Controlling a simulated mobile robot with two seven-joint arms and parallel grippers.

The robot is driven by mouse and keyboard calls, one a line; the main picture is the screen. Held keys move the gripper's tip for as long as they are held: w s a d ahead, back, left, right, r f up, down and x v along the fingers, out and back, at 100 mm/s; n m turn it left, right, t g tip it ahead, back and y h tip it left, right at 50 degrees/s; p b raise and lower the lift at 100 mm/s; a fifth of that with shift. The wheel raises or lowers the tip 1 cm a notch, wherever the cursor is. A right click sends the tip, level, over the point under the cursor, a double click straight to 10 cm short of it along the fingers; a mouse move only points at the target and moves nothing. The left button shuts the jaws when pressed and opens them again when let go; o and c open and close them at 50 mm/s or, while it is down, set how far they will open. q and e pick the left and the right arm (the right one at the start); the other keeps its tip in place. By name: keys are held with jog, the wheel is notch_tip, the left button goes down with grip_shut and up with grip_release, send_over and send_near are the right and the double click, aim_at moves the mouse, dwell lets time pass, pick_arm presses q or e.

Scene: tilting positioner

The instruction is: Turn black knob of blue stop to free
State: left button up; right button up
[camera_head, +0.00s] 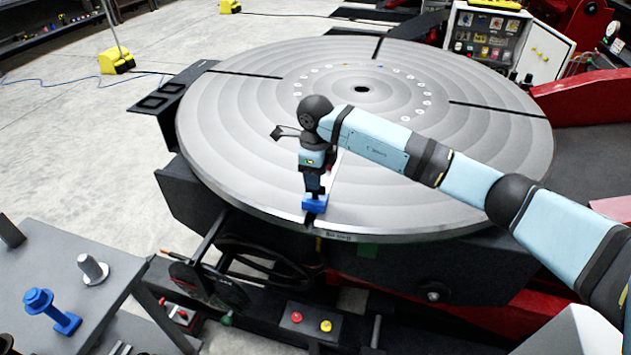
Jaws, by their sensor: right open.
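A blue stop (315,204) sits on the near rim of the round grey turntable (250,180), at a radial slot. My right gripper (314,190) points down directly over this stop, with its fingers at the stop's top. It is open. The black knob cannot be told apart from the dark fingers, so its setting is hidden, and I cannot tell whether the fingers touch it. A second blue stop (50,312) with a blue knob stands on the grey side table (60,255) at lower left. My left gripper is out of view.
A pale metal peg (93,268) stands on the side table. A pedestal with red and yellow buttons (311,320) is below the turntable's front. A handwheel (208,287) is at its left. The turntable top beyond my arm is clear.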

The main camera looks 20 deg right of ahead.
jog(key=shift+f, duration=1.5)
jog(key=shift+c, duration=0.2)
grip_shut()
